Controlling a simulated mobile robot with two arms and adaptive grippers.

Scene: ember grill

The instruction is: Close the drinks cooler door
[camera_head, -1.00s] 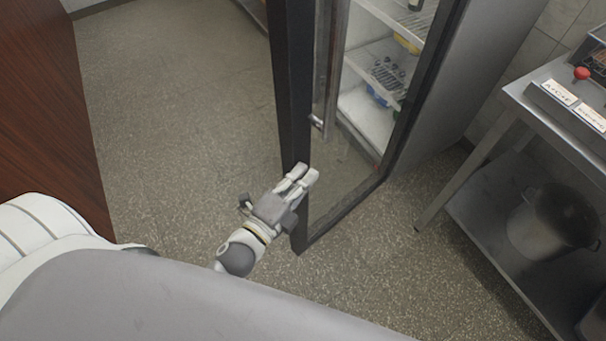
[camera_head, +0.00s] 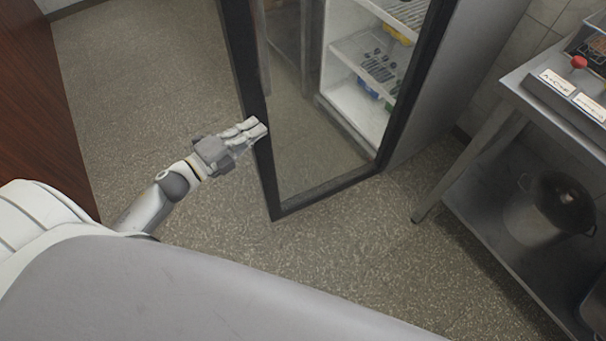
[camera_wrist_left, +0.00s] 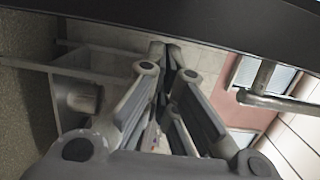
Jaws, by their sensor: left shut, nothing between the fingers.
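The drinks cooler door (camera_head: 268,170) is a dark frame with a clear glass pane. It stands open in the head view, swung out from the cooler cabinet (camera_head: 425,85). White shelves (camera_head: 352,108) with bottles show inside. My left gripper (camera_head: 262,128) is shut and empty, with its fingertips at the door's outer frame edge; I cannot tell whether they touch. In the left wrist view my shut fingers (camera_wrist_left: 168,55) point to a dark bar (camera_wrist_left: 150,28) across the top, likely the door frame. The door handle is not clear in the head view.
A steel table (camera_head: 520,95) stands at the right, with a pot (camera_head: 535,225) on its lower shelf. A dark wood panel (camera_head: 40,110) is at the left. Speckled floor (camera_head: 150,70) is clear between the panel and the door.

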